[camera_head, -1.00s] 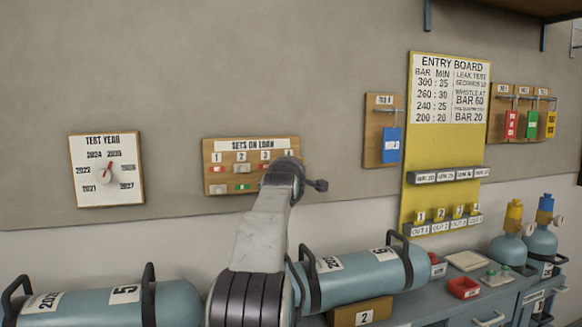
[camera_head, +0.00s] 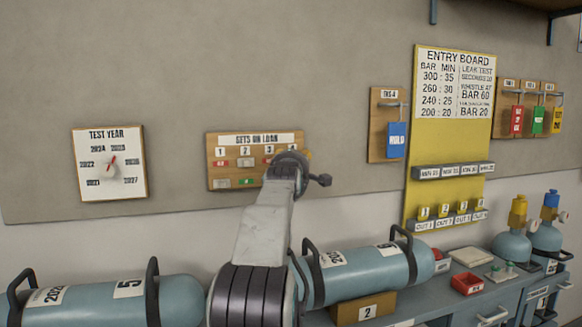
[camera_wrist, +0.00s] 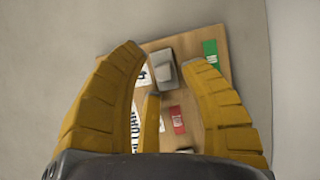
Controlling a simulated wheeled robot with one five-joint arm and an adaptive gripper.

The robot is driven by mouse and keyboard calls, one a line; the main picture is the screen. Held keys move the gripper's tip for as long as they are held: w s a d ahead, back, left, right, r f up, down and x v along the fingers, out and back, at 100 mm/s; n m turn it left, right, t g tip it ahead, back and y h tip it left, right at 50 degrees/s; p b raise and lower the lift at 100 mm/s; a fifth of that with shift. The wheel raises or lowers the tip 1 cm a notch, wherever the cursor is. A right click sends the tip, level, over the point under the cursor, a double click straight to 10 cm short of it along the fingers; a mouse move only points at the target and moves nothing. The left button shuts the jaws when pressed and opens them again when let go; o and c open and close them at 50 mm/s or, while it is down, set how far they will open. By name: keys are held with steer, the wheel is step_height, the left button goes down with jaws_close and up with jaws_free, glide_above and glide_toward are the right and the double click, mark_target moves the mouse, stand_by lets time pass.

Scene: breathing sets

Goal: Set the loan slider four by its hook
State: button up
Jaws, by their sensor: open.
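The SETS ON LOAN board (camera_head: 225,169) hangs on the wall, with numbered sliders; my arm hides its right end. In the wrist view, the board (camera_wrist: 228,110) appears turned. Slider four (camera_wrist: 165,70) is a grey block beside the label 4, with a green field (camera_wrist: 210,52) on the far side of it. My gripper (camera_wrist: 160,58) is open, its yellow fingers either side of slider four; contact cannot be told. In the head view only a bit of yellow finger shows past my arm. A blue tag (camera_head: 397,140) hangs on the hook of the small board (camera_head: 377,123) marked 4.
A red field (camera_wrist: 178,120) of the neighbouring slider lies close to my fingers. The TEST YEAR dial (camera_head: 108,185) hangs to the left and the yellow entry board (camera_head: 432,150) to the right. Pale blue cylinders (camera_head: 365,275) lie below on the bench.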

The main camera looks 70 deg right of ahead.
steer(key=v, duration=1.1)
steer(key=shift+a, duration=0.2)
steer(key=shift+w, duration=0.1)
stand_by(0.5)
